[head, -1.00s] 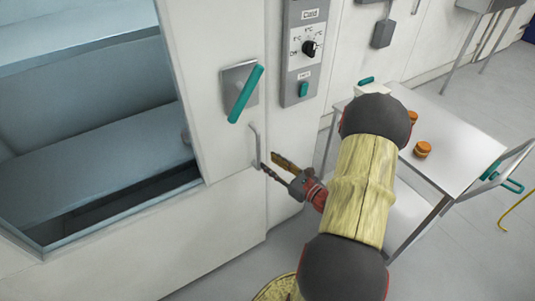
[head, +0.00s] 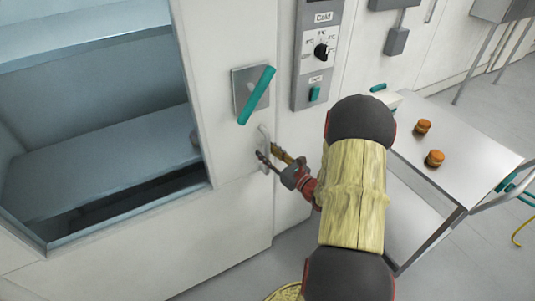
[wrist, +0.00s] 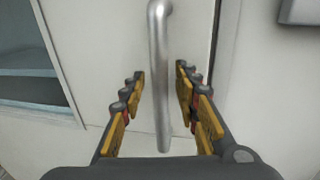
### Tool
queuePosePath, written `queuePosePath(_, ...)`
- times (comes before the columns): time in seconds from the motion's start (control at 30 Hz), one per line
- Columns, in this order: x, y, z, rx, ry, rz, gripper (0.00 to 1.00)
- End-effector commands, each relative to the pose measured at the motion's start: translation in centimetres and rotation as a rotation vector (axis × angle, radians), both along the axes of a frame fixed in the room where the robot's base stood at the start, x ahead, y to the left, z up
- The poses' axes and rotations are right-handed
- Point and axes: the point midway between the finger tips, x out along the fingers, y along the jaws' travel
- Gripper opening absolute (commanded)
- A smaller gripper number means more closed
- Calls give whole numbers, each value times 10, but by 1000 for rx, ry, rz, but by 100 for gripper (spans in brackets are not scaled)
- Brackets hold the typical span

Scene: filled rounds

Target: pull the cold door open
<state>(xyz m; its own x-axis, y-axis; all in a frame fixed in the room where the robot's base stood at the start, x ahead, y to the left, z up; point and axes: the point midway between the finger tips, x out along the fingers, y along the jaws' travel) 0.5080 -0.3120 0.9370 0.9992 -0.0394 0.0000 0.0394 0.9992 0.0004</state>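The cold door (head: 225,135) is a white panel with a large window at its left, and it looks shut. A grey vertical bar handle (wrist: 160,80) stands out from it; in the head view the handle (head: 264,135) is partly hidden by my fingers. My gripper (head: 266,160) is at the handle's lower part. In the wrist view my gripper (wrist: 160,90) is open, one yellow-padded finger on each side of the bar, with gaps on both sides.
A teal lever (head: 257,95) on a grey plate sits above the handle. A control panel (head: 318,55) marked Cold is on the wall to the right. A metal table (head: 455,165) with two small orange-brown rounds (head: 435,158) stands right of my arm. Floor shows below.

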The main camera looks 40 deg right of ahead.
Motion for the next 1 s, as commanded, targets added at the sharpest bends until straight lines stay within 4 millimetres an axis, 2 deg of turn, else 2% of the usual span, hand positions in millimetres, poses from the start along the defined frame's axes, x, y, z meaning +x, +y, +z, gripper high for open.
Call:
queuePosePath(0.1,0,0,0,0,0,0,31)
queuePosePath(0.63,0,0,0,0,0,0,1)
queuePosePath(1.0,0,0,0,0,0,0,0)
